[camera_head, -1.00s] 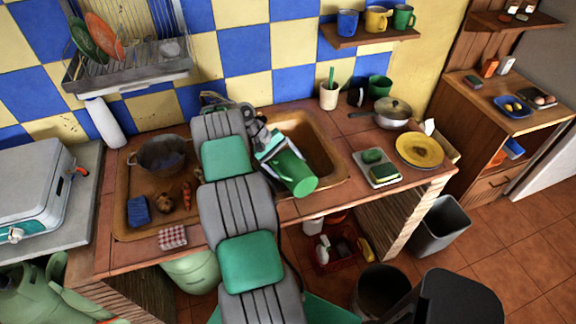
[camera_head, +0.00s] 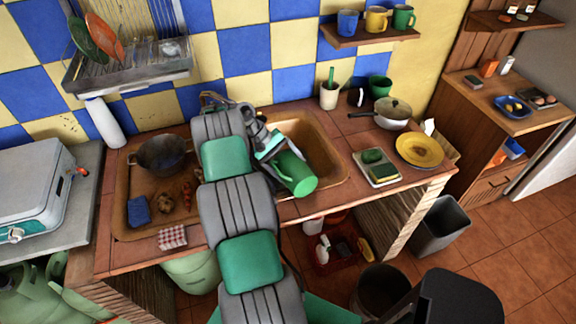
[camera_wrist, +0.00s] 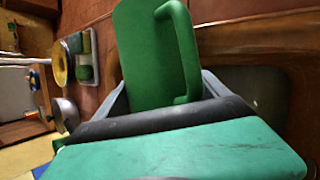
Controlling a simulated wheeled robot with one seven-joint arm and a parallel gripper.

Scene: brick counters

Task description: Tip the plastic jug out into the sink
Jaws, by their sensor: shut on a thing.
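The green plastic jug (camera_head: 295,174) is held by my gripper (camera_head: 273,150) over the front part of the sink basin. It lies tilted, with its round end towards the front right. In the wrist view the jug (camera_wrist: 152,60) and its handle fill the middle, with my gripper (camera_wrist: 165,105) shut on it. The brown sink (camera_head: 330,165) lies below and behind the jug, and its basin looks empty where it shows. My arm hides the left part of the basin. I cannot see the jug's inside or any liquid.
A faucet (camera_head: 213,97) stands behind my arm. A pot (camera_head: 162,154), a blue sponge (camera_head: 138,205) and food pieces lie on the left drainboard. A sponge tray (camera_head: 377,168), yellow plate (camera_head: 419,150) and lidded pan (camera_head: 392,113) are on the right. A shelf with mugs (camera_head: 376,18) hangs above.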

